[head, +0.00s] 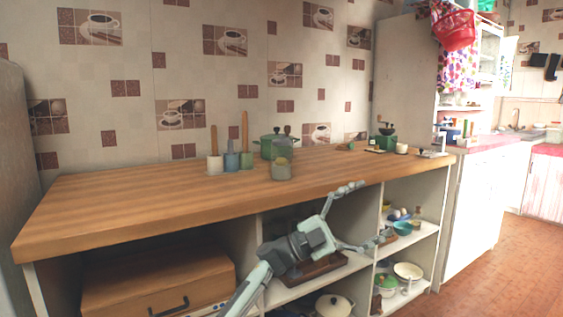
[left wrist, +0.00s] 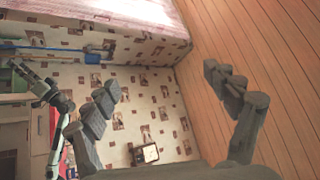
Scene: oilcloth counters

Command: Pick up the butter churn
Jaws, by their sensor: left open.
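Three small vessels with upright handles stand at the back of the wooden counter in the head view: a white one (head: 215,164), a blue one (head: 231,161) and a grey-green one with a tall wooden stick (head: 246,159). The tall-sticked one looks most like a butter churn, but I cannot be sure. My left gripper (head: 375,211) is open and empty in front of the counter's front edge, right of and nearer than these vessels. Its spread fingers show in the left wrist view (left wrist: 160,80), with no churn between them. An arm at that view's left seems to be my right; its jaws are unclear.
A glass jar (head: 281,165) stands in front of a green pot (head: 267,149), right of the vessels. A green grinder (head: 386,138) is farther right. Shelves below hold bowls and pots (head: 409,271). The counter's left and front (head: 130,205) are bare.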

